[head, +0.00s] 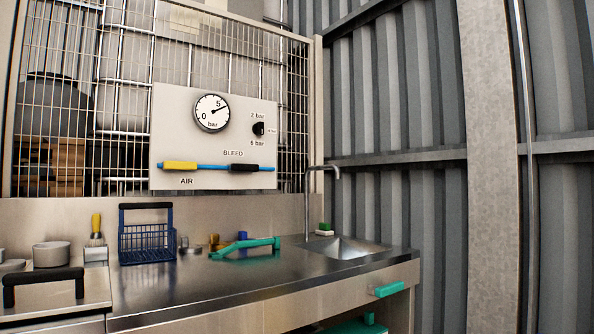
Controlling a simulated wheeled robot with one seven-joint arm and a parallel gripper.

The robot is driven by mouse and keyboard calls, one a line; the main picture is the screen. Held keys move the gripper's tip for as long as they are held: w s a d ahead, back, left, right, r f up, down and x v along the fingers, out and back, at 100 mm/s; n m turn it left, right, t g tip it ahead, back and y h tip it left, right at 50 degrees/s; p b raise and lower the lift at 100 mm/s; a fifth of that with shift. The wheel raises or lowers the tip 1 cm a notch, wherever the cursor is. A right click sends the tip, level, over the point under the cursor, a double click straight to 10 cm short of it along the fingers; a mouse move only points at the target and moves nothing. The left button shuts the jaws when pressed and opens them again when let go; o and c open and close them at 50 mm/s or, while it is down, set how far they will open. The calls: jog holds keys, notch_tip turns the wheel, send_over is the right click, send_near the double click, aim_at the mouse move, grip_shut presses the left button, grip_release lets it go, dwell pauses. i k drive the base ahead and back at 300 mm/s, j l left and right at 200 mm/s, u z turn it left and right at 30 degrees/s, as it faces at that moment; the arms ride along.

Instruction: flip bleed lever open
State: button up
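The bleed lever (244,167) is the black handle on the right part of a blue pipe, under the word BLEED. It lies horizontal, along the pipe. It is mounted on a pale grey panel (215,181) fixed to a wire mesh screen behind the counter. My gripper is not in view, so I cannot tell its place or whether it is open.
A yellow AIR lever (180,165) lies along the same pipe. A gauge (212,112) has its needle pointing upper right. A black selector knob (258,129) sits at right. Below, the steel counter (200,291) holds a blue basket (147,242) and a teal tool (245,247).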

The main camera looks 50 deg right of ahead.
aim_at(233, 167)
jog(key=z, duration=1.05)
